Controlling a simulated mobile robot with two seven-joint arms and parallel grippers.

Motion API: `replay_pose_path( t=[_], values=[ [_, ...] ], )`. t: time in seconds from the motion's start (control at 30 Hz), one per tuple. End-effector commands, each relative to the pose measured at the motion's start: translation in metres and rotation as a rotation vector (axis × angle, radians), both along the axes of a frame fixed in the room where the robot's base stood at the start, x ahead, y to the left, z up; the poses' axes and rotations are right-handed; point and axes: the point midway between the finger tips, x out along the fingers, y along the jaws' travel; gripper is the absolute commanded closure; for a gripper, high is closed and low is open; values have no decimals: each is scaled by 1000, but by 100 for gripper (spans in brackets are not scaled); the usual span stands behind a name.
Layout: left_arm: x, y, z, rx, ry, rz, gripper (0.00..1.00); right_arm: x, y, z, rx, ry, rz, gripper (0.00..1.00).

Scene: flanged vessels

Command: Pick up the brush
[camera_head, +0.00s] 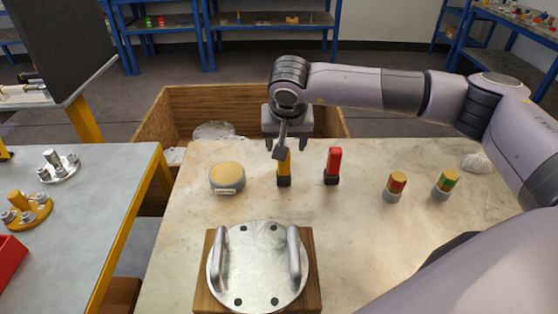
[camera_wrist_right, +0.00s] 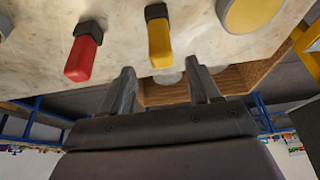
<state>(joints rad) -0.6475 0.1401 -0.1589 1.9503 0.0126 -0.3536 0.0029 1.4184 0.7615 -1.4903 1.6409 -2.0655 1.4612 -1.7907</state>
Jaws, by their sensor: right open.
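Two upright handled tools stand on the pale worktop, and I cannot tell for certain which is the brush. One has a yellow handle (camera_head: 284,163) and dark base; the other has a red handle (camera_head: 333,161) and dark base. In the right wrist view the yellow tool (camera_wrist_right: 159,40) points toward the space between my fingers, and the red tool (camera_wrist_right: 84,52) is to its left. My right gripper (camera_head: 287,143) is open, at the top of the yellow tool and partly covering it. The fingers (camera_wrist_right: 161,68) are apart, with nothing held. My left gripper is not in view.
A round tin with a yellow top (camera_head: 227,177) stands left of the yellow tool. Two small banded cylinders (camera_head: 395,187) (camera_head: 446,185) stand at the right. A metal flange lid with two handles (camera_head: 258,268) lies in front. A wooden crate (camera_head: 160,120) is behind.

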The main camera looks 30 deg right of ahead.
Motion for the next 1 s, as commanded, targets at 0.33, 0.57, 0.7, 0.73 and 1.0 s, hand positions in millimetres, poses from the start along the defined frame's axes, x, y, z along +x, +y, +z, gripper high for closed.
replay_pose_path(
  t=[0.33, 0.57, 0.7, 0.73, 1.0],
  values=[
    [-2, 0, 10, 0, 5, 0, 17, 15, -4, -43, -1, 5, 0, 38],
    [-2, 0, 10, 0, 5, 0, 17, 22, -7, -60, 0, 1, 0, 38],
    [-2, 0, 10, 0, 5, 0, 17, 22, -7, -60, -1, 1, 1, 38],
    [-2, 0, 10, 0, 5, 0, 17, 22, -7, -60, -1, 1, 1, 38],
    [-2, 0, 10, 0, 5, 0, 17, 22, -7, -59, 0, 1, 0, 94]
  ],
)
